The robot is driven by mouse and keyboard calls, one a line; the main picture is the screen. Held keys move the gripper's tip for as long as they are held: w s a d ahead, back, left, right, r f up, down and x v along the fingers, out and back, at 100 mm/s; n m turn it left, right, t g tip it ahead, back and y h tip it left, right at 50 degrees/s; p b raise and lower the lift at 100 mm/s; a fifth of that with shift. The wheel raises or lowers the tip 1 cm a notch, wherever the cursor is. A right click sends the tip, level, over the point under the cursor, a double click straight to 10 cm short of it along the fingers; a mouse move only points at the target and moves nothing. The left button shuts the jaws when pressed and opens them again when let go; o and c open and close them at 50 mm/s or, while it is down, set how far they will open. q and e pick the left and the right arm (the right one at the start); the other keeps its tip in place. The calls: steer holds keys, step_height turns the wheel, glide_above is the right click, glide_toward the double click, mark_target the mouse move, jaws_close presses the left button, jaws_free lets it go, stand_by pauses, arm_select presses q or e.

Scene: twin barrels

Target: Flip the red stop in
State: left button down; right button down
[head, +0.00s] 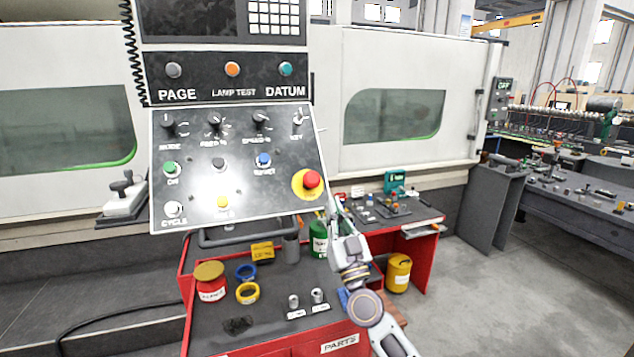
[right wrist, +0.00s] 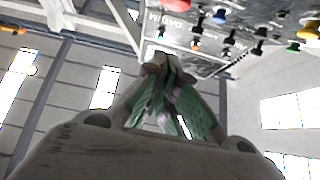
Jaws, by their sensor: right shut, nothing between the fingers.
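The red stop (head: 312,180) is a round mushroom button on a yellow round plate, at the lower right corner of the tilted grey control panel (head: 190,198). My right gripper (head: 334,206) is just below and to the right of it in the head view, pointing up, with no clear contact. In the right wrist view the fingers of my right gripper (right wrist: 162,64) meet at their tips and hold nothing. My left gripper is not in view.
A red parts cart (head: 340,343) stands below the panel, carrying a red can (head: 211,285), blue and yellow rings and a green can (head: 318,240). A yellow canister (head: 398,273) stands right of it. Other buttons crowd the panel left of the stop. The floor at right is clear.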

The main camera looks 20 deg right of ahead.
mark_target(316, 183)
steer(key=shift+w, duration=0.1)
steer(key=shift+w+a+r, duration=0.15)
steer(key=shift+w+r, duration=0.45)
steer(key=shift+w, duration=1.2)
steer(key=shift+w+a+r, duration=0.1)
steer(key=shift+w+r, duration=0.55)
steer(key=shift+w, duration=1.15)
steer(key=shift+w+a+r, duration=0.15)
steer(key=shift+w+r, duration=0.45)
steer(key=shift+w, duration=1.2)
steer(key=shift+w+f, duration=0.1)
steer(key=shift+w+f, duration=0.6)
steer(key=shift+w, duration=0.1)
steer(key=shift+r, duration=0.1)
